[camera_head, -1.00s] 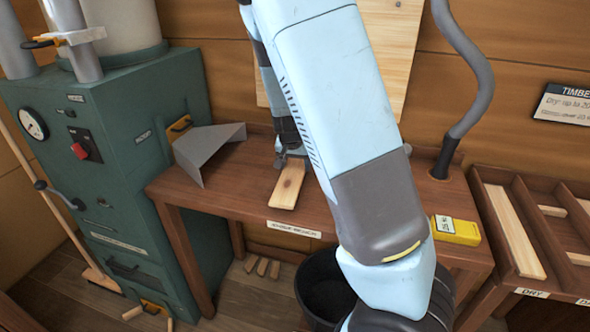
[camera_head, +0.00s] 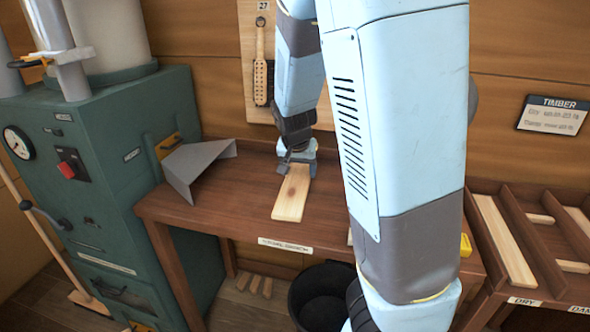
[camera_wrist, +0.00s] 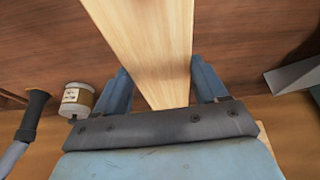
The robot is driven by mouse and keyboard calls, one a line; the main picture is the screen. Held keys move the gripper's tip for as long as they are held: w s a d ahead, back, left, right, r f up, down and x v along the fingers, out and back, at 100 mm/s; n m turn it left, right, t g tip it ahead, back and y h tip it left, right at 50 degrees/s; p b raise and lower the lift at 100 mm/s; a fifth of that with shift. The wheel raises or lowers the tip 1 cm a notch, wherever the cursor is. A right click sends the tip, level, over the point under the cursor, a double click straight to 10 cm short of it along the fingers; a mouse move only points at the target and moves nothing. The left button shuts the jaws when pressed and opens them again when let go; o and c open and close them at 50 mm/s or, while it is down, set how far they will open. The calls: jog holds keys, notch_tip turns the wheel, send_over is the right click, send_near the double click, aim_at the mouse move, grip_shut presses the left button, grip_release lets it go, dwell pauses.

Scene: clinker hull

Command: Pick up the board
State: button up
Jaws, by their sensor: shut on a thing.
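The board (camera_head: 292,195) is a pale wooden plank over the brown workbench, its near end toward the bench's front edge. I cannot tell whether it touches the bench top or is just above it. My gripper (camera_head: 297,158) is at the board's far end. In the wrist view the board (camera_wrist: 150,40) runs between the two blue fingers of my gripper (camera_wrist: 162,75), one on each side, and they are shut on it. The arm hides part of the bench on the right.
A bent grey metal sheet (camera_head: 196,168) stands on the workbench (camera_head: 225,213) left of the board. A green machine (camera_head: 100,170) stands left of the bench. A black bucket (camera_head: 322,295) is below. A timber rack (camera_head: 505,240) is at right. A small jar (camera_wrist: 77,98) shows in the wrist view.

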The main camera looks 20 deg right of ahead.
jog(key=s+d+r, duration=0.1)
jog(key=s+r, duration=0.1)
jog(key=s, duration=0.4)
jog(key=shift+d+r, duration=0.15)
jog(key=shift+r, duration=0.1)
dwell(0.8)
jog(key=shift+w+r, duration=0.1)
